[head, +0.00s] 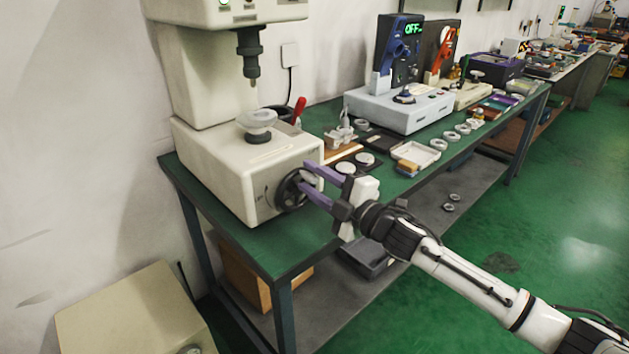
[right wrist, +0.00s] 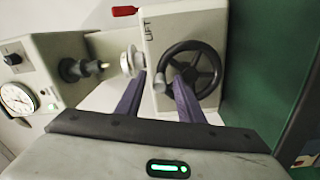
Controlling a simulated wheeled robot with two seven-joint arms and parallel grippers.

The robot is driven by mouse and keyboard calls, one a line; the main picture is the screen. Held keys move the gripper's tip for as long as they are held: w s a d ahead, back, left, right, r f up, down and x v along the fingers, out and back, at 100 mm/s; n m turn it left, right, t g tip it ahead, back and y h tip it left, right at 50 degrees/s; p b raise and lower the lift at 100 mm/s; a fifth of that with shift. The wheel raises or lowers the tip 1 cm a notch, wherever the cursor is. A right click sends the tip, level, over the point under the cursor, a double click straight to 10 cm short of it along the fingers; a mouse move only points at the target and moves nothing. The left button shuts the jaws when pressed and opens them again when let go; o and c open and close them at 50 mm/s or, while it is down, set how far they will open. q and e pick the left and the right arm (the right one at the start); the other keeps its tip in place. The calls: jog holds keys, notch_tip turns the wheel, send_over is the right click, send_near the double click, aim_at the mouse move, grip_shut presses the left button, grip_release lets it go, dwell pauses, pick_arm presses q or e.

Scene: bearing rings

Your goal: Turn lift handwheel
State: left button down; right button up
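The lift handwheel (head: 290,190) is a black spoked wheel on the side of a cream bench machine (head: 215,180). In the right wrist view the handwheel (right wrist: 192,72) shows in full, with a grey knob (right wrist: 160,84) on its rim and the word LIFT beside it. My right gripper (head: 312,182) has two purple fingers, spread apart, reaching toward the wheel. In the right wrist view the fingers (right wrist: 158,98) point at the wheel, and the knob lies between their tips. I cannot tell whether either finger touches it. My left gripper is not in view.
The machine's round platform (head: 257,120) sits under a dark spindle (head: 249,60). The green bench (head: 270,245) holds a blue-grey device (head: 400,108), several rings and a white tray (head: 418,153) to the right. A beige box (head: 135,315) stands below at left.

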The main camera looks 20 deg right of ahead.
jog(key=b+v, duration=0.1)
jog(key=v, duration=0.9)
jog(key=shift+s+f, duration=0.15)
jog(key=shift+s, duration=0.05)
jog(key=s+a+f+m+g+h, duration=0.2)
jog(key=s+f+m, duration=0.3)
jog(key=f, duration=0.5)
jog(key=s+a+f+m+g+h, duration=0.1)
jog(key=s+a+f+m+g, duration=0.15)
jog(key=s+f+m, duration=0.55)
jog(key=s+a+f+m+g, duration=0.1)
jog(key=s+a+f+g, duration=0.1)
jog(key=s+f, duration=0.5)
jog(key=s+a+f+m+g, duration=0.2)
jog(key=s+a+f, duration=0.3)
jog(key=s+f, duration=0.2)
jog(key=shift+f+m+h, duration=0.3)
